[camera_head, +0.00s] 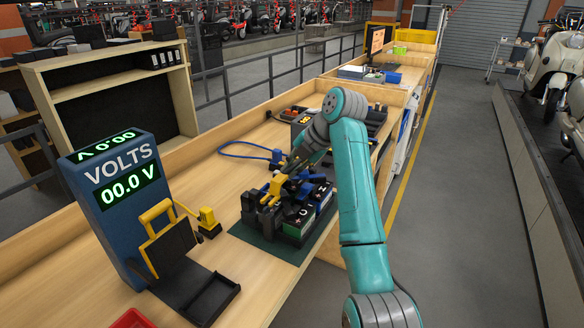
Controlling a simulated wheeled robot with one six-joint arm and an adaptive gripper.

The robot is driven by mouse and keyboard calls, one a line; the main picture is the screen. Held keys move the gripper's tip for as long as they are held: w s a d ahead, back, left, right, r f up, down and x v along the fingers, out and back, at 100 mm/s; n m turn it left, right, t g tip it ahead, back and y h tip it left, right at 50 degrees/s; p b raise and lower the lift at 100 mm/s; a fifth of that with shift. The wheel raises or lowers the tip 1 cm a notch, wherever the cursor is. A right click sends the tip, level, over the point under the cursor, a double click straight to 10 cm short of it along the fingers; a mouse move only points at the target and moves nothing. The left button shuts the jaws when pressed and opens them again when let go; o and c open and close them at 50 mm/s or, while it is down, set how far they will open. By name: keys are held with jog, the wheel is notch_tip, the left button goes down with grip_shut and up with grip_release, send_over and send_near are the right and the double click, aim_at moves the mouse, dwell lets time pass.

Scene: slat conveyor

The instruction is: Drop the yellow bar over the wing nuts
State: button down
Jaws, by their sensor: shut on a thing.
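The yellow bar (272,190) is at the left end of the black battery block, partly hidden by my gripper. My gripper (281,179) reaches in from the upper right and is shut on the yellow bar, just above the battery top. The dark batteries (300,215) have green and blue faces and sit on a dark green mat (252,238) on the bench. The wing nuts are too small or hidden to make out. I cannot tell whether the bar touches the batteries.
A blue voltmeter (118,185) reading 00.0 V stands left, with a black and yellow stand (165,240) before it. A yellow clamp (208,220) and a blue clamp (277,158) with a blue cable lie nearby. Bare wooden bench (225,180) lies left of the batteries.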

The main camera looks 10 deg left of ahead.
jog(key=shift+f, duration=1.6)
jog(key=c, duration=1.1)
grip_release()
jog(key=v, duration=0.7)
jog(key=shift+r, duration=0.2)
jog(key=shift+d, duration=0.1)
